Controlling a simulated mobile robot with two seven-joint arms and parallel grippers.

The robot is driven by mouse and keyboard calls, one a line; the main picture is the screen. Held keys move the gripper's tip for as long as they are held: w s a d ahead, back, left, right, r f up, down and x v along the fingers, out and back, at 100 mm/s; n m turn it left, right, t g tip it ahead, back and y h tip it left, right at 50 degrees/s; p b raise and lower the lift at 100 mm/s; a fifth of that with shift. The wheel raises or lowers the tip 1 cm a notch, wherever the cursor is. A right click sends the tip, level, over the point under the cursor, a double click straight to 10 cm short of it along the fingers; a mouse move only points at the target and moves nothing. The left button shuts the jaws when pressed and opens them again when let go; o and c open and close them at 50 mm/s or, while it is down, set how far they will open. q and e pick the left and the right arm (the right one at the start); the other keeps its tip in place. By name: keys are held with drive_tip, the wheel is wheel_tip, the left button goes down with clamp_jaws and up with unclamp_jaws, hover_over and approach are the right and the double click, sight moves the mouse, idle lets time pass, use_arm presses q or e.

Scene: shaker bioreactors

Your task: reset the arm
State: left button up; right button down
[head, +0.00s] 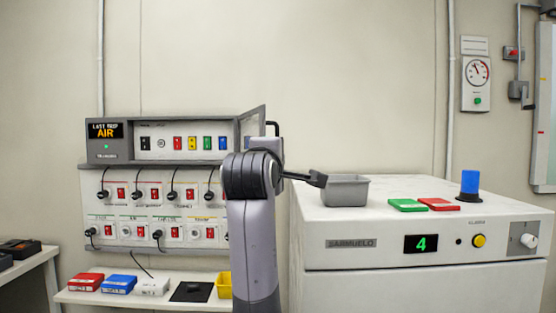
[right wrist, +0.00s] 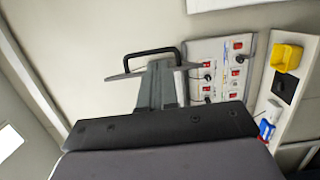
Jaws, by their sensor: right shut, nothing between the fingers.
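One arm of mine (head: 258,245) rises from the bottom centre of the head view, bent at a dark joint. I take it for my right arm. In the right wrist view the dark body of my right gripper (right wrist: 160,125) fills the lower part. The gripper is shut and holds nothing. I cannot make out its fingertips clearly. In the head view a short dark bar (head: 303,178) runs from beside the dark joint to the grey tub (head: 345,190). I cannot tell whether it is part of my gripper. My left gripper is in neither view.
The switch panel (head: 98,185) is behind and left of the arm; its black handle (right wrist: 150,54) is close in the wrist view. A white machine (head: 340,255) reading 4 stands right, bearing the tub, green and red pads and a blue cylinder. A yellow bin (head: 224,285) sits on the shelf.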

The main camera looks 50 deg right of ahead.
drive_tip(key=shift+s, duration=0.1)
drive_tip(key=shift+f, duration=0.1)
drive_tip(key=w+a+f+n+t+y, duration=0.2)
drive_tip(key=w+a+f+n+t, duration=0.15)
drive_tip(key=w+f, duration=0.45)
drive_tip(key=w+a+f+n+t+y, duration=0.1)
drive_tip(key=a+f+y, duration=0.4)
drive_tip(key=f, duration=0.9)
drive_tip(key=w+a+f+t+y, duration=0.15)
drive_tip(key=a+f+y, duration=0.4)
drive_tip(key=f, duration=0.95)
drive_tip(key=s+a+f+m+g+y, duration=0.1)
drive_tip(key=s+a+f+m+y, duration=0.1)
drive_tip(key=s+a+f, duration=0.3)
drive_tip(key=s+a+f+m+g+y, duration=0.1)
drive_tip(key=s+a+f+m, duration=0.2)
drive_tip(key=s+f, duration=0.8)
drive_tip(key=s+a+f+m+g+y, duration=0.1)
drive_tip(key=s+a+f+m+y, duration=0.1)
drive_tip(key=s+a+f, duration=0.6)
drive_tip(key=shift+s+f+m+g+y, duration=0.2)
drive_tip(key=shift+s+m+g+y, duration=0.1)
drive_tip(key=shift+m+g+y, duration=0.1)
